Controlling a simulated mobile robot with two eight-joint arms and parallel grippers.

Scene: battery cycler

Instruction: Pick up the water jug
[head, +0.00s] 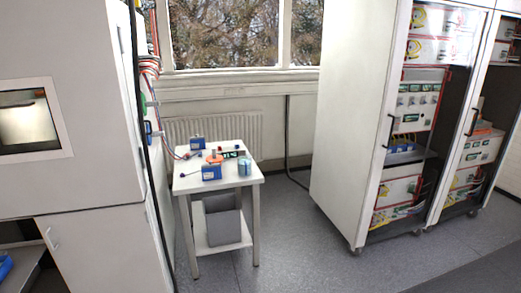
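I cannot make out a water jug for certain. A small teal-blue cylindrical container (244,167) stands upright near the right edge of the small white table (251,181). A bright blue object (5,267), cut off by the left picture edge, rests on a low dark surface at the lower left; I cannot tell what it is. Neither of my grippers is in view.
Blue boxes (211,173) and an orange item (214,157) lie on the table; a grey bin (222,225) sits on its lower shelf. A tall white cabinet (60,120) stands left, wheeled equipment racks (350,120) right. The grey floor (290,250) between is clear.

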